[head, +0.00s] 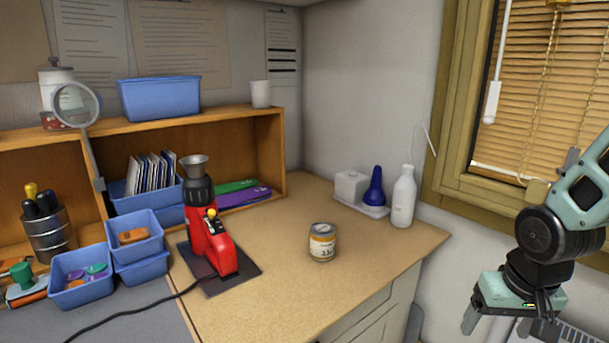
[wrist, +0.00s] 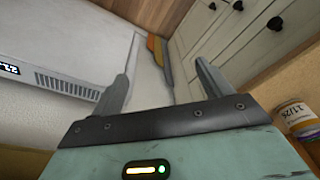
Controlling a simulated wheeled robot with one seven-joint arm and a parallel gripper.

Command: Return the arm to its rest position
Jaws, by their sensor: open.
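My gripper (head: 507,318) hangs at the right side of the head view, beyond the counter's right edge and in front of the wall below the window. In the wrist view, its two fingers (wrist: 163,88) are spread wide apart with nothing held between them. My arm comes in from the right edge of the head view, above the gripper. The gripper is clear of the jar and the counter items.
A labelled jar (head: 322,242) stands on the wooden counter (head: 290,300); it also shows in the wrist view (wrist: 295,117). A red machine (head: 212,240) stands left of it. A white bottle (head: 403,197) stands by the wall. A white vented unit (head: 566,333) is below my gripper.

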